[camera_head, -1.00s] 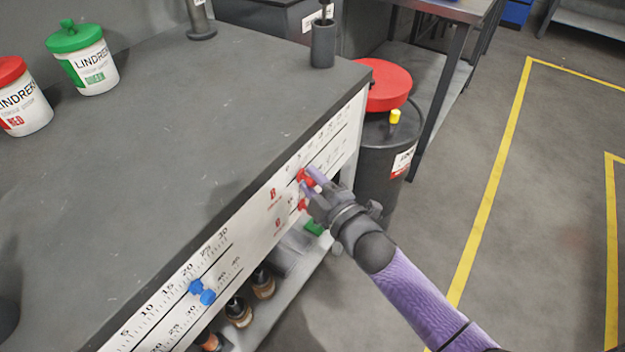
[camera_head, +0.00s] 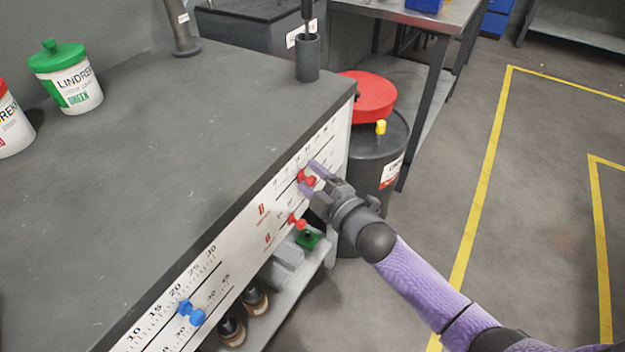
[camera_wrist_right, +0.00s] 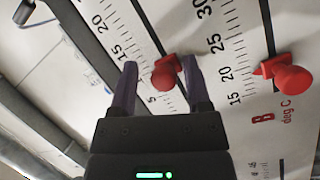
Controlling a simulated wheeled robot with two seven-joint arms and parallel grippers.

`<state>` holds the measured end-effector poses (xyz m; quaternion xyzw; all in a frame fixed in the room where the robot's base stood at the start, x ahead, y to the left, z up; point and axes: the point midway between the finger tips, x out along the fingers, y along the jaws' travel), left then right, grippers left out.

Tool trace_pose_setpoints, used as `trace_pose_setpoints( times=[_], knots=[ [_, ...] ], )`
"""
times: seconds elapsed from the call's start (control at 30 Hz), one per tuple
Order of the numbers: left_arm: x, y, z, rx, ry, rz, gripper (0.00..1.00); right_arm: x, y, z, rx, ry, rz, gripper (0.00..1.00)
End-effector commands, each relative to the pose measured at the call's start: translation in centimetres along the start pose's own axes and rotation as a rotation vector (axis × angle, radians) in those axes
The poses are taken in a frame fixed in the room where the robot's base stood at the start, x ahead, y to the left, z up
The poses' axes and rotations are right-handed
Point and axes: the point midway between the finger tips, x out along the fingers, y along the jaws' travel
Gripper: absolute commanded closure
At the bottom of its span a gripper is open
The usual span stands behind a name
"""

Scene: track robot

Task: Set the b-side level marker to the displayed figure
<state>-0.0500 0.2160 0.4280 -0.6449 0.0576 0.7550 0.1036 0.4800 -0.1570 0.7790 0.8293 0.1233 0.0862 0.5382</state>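The white panel on the bench front carries red-lettered b-side scales (camera_head: 263,210) with two red markers. The upper red marker (camera_head: 306,178) lies between the fingers of my right gripper (camera_head: 312,179). In the right wrist view, that marker (camera_wrist_right: 166,74) sits between the two open fingers (camera_wrist_right: 160,85), nearer the right one, with a gap on the left. It stands on the scale numbered 5, 15, 20; its exact reading is partly hidden. The lower red marker (camera_head: 297,221) is on the other scale, at right in the wrist view (camera_wrist_right: 287,76). My left gripper and any displayed figure are not visible.
Blue markers (camera_head: 190,312) sit on a similar panel section to the left. A black drum (camera_head: 373,150) with a red lid stands just beyond the panel's end. A shelf (camera_head: 285,290) with bottles and a green item lies below. Floor at right is clear.

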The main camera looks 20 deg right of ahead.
Motion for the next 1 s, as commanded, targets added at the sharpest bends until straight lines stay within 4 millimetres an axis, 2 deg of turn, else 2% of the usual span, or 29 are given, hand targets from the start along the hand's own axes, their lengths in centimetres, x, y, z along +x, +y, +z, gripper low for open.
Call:
trace_pose_setpoints(
  times=[0.27, 0.37, 0.6, 0.7, 1.0],
  knots=[
    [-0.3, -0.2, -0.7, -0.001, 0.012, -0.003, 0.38, -0.7, -0.1, 0.1, 0.0, -0.005, -0.006, 0.38],
    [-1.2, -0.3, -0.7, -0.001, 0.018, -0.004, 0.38, -2.4, 0.1, 0.0, 0.001, -0.005, -0.007, 0.38],
    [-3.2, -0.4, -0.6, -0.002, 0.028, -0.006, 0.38, -7.9, 0.2, -0.1, -0.001, -0.004, -0.005, 0.38],
    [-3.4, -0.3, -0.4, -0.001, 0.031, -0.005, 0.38, -9.3, 0.1, -0.1, 0.0, -0.002, -0.004, 0.38],
    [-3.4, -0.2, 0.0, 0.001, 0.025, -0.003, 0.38, -10.0, -0.1, 0.0, 0.0, -0.001, -0.003, 0.38]
  ],
)
